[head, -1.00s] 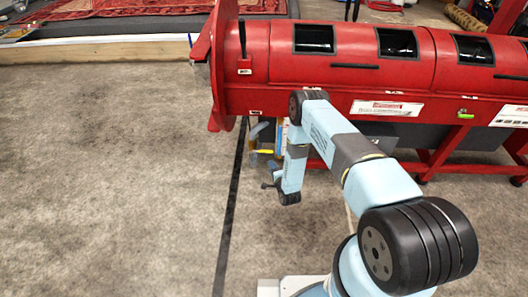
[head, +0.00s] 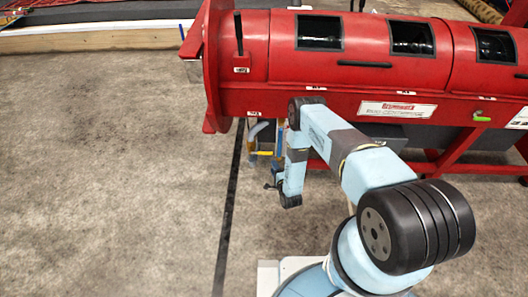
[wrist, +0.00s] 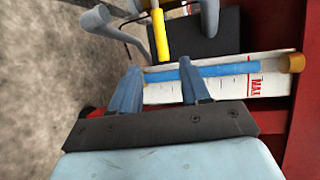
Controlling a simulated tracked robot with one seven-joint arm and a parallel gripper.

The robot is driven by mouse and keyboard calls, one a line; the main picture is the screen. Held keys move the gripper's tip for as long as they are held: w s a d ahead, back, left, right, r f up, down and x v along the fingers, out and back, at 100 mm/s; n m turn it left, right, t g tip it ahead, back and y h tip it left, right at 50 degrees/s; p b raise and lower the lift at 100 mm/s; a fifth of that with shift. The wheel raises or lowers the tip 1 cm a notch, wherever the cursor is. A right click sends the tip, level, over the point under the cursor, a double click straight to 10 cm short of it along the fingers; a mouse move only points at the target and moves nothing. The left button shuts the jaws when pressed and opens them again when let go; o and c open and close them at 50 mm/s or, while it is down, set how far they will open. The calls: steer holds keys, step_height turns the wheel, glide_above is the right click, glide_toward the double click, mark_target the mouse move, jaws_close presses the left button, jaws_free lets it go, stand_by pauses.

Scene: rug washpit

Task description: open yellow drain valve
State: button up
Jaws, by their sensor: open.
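The yellow valve handle (head: 264,153) sits under the left end of the red machine, beside a grey pipe (head: 257,130). In the wrist view the yellow handle (wrist: 160,36) stands just beyond my fingertips, roughly in line with the gap between them. In the head view my gripper (head: 269,184) hangs low, left of my forearm. The valve body is partly hidden.
The long red machine (head: 345,80) fills the upper right, on red legs. In the wrist view a white panel with red lettering (wrist: 220,90) and a red post (wrist: 302,110) stand close on the right. The concrete floor (head: 110,170) to the left is clear.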

mark_target(265, 153)
steer(key=x, duration=0.8)
steer(key=a+x, duration=0.1)
steer(key=x, duration=0.4)
steer(key=shift+s, duration=0.1)
steer(key=shift+c, duration=0.2)
steer(key=shift+s, duration=0.1)
jaws_close()
